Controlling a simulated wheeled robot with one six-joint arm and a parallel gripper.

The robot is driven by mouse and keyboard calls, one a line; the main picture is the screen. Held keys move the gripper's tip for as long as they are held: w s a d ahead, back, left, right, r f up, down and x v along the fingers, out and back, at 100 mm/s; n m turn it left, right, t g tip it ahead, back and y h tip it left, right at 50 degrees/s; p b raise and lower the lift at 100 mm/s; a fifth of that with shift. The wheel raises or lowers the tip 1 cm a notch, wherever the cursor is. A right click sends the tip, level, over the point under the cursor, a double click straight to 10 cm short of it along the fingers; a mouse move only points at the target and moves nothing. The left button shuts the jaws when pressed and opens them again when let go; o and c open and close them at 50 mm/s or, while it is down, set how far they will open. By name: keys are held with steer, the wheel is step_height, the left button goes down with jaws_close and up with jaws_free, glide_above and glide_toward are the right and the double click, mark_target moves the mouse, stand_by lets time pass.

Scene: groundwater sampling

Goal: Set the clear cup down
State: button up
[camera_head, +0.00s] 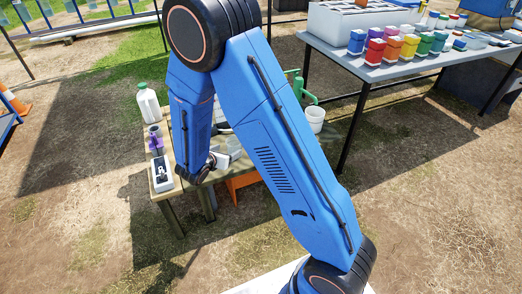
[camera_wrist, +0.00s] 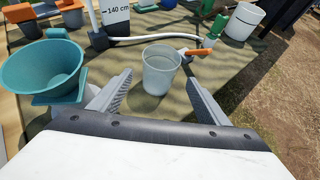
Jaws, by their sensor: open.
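The clear cup (camera_wrist: 161,70) stands upright on the wooden table, seen in the wrist view just ahead of my gripper (camera_wrist: 160,80). My gripper is open, with one finger on each side of the cup's near part. Gaps show between the cup and both fingers, and nothing is held. In the head view my blue arm covers much of the table (camera_head: 186,193), and I cannot make out the cup clearly there.
A teal bowl (camera_wrist: 43,70) stands left of my gripper. Behind the cup are a pale hose (camera_wrist: 140,40), an orange-handled valve (camera_wrist: 196,52), a green part (camera_wrist: 213,30) and a white bucket (camera_wrist: 243,21). Bare tabletop shows right of the cup. A bench with colored bottles (camera_head: 375,51) stands farther right.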

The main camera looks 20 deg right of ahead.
steer(key=s+d+r+m+g, duration=0.6)
steer(key=s+d+r+m, duration=0.85)
steer(key=s+r, duration=0.2)
steer(key=s+a+r+m+y, duration=0.1)
steer(key=s+r+m+y, duration=0.1)
steer(key=s, duration=0.4)
steer(key=s+a+r+m+t+y, duration=0.1)
steer(key=s+r+m+y, duration=0.2)
steer(key=s+r+m, duration=0.2)
steer(key=s+a+r+m+y, duration=0.1)
steer(key=s+r+m+y, duration=0.2)
steer(key=s+m, duration=0.3)
steer(key=s, duration=0.3)
steer(key=shift+s+a+r+t, duration=0.15)
steer(key=shift+a+r+t, duration=0.05)
steer(key=shift+a+t, duration=0.2)
